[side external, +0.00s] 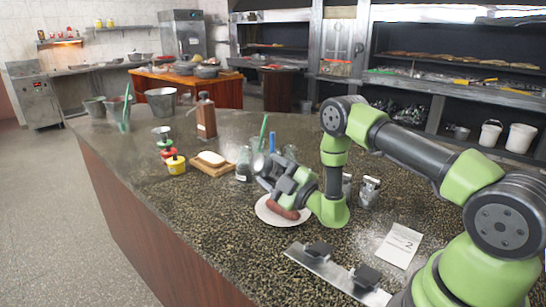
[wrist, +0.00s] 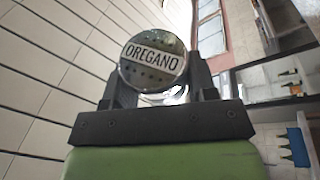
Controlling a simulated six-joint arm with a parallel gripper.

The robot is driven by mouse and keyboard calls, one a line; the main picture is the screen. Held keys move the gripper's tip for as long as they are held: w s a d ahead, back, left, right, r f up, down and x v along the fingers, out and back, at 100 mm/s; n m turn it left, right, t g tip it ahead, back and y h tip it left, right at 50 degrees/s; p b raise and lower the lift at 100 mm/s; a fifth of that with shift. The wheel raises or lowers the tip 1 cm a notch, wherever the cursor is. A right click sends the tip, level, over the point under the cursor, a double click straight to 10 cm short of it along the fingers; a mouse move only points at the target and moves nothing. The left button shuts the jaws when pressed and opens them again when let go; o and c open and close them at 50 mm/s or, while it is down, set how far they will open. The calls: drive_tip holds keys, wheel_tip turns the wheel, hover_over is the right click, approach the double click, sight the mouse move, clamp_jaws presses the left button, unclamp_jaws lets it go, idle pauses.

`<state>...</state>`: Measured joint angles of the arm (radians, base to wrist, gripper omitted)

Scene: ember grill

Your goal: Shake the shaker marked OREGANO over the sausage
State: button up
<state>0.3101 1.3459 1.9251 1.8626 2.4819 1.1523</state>
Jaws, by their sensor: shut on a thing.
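The shaker marked OREGANO (wrist: 153,62) is held between the two fingers of my gripper (side external: 270,179). Its round metal end with the label faces the camera in the wrist view, and its body is mostly hidden there. In the side view the gripper is tilted sideways just above the plate, and the shaker is hard to make out among the fingers. The sausage (side external: 282,209) lies on a white plate (side external: 266,216) below my gripper, partly covered by my arm and gripper.
Two metal shakers (side external: 368,192) stand right of my wrist. A paper card (side external: 402,243) and a metal strip with dark blocks (side external: 325,268) lie nearer the front. A glass jar (side external: 243,165), a wooden board (side external: 205,169) and a yellow-and-red container (side external: 176,163) stand left of the gripper.

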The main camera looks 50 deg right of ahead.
drive_tip(key=shift+f, duration=0.8)
drive_tip(key=shift+r, duration=2.05)
drive_tip(key=shift+s+f, duration=0.1)
drive_tip(key=shift+s, duration=0.1)
wheel_tip(320, 180, down, 4)
drive_tip(key=shift+f, duration=0.1)
wheel_tip(320, 180, up, 4)
drive_tip(key=shift+r, duration=0.1)
drive_tip(key=shift+r, duration=3.05)
